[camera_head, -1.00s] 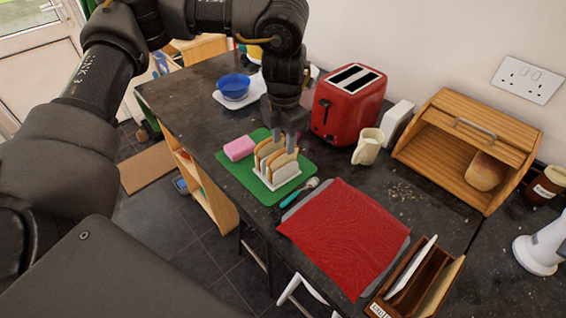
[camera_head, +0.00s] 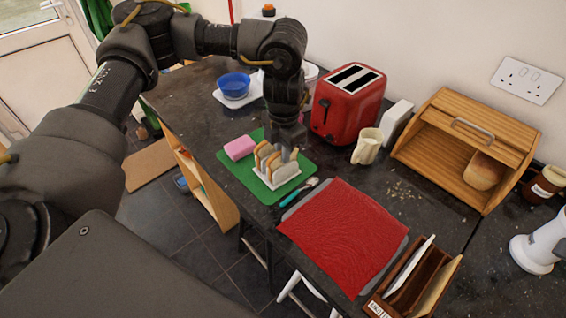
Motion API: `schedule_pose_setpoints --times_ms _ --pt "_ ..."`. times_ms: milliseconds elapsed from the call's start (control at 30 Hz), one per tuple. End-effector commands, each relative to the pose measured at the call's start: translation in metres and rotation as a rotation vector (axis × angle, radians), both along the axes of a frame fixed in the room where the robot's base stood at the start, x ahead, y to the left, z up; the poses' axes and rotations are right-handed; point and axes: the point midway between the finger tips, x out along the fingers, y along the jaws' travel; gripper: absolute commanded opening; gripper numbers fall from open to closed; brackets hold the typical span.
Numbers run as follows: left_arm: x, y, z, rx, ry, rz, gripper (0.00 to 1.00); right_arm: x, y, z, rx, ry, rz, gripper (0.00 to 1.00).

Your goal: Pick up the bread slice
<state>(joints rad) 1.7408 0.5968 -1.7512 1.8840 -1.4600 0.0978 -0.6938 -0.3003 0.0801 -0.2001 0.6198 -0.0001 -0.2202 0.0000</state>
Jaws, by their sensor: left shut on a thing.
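Several bread slices (camera_head: 266,158) stand upright in a white toast rack (camera_head: 284,175) on a green board (camera_head: 237,169). My left gripper (camera_head: 288,152) points down over the rack from above. Its fingers are at the right, far side of the slices and are shut on a bread slice that they partly hide. The slice still appears to be in the rack, among the others. My right gripper does not show.
A pink sponge (camera_head: 240,147) lies on the board left of the rack. A red toaster (camera_head: 347,103), a cream mug (camera_head: 367,146) and a wooden bread bin (camera_head: 468,148) stand behind to the right. A red cloth (camera_head: 343,233) lies in front, with a teal-handled utensil (camera_head: 300,192) beside it.

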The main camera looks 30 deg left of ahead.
Motion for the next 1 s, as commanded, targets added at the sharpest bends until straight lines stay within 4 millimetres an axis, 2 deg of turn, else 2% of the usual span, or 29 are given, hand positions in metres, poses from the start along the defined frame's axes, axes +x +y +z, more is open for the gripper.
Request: schedule_pose_setpoints --times_ms 233,367,800,1000 --pt "0.0 0.0 0.003 0.0 -0.001 0.0 0.0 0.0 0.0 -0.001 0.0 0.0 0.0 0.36" --pt "0.001 0.0 0.013 -0.001 -0.004 -0.001 0.0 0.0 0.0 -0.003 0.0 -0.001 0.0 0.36" --pt "0.001 0.0 0.074 0.001 -0.004 -0.001 0.0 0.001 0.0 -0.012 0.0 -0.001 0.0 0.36" --pt "0.001 0.0 0.094 0.001 -0.001 -0.001 0.0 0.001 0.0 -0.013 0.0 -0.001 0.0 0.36"
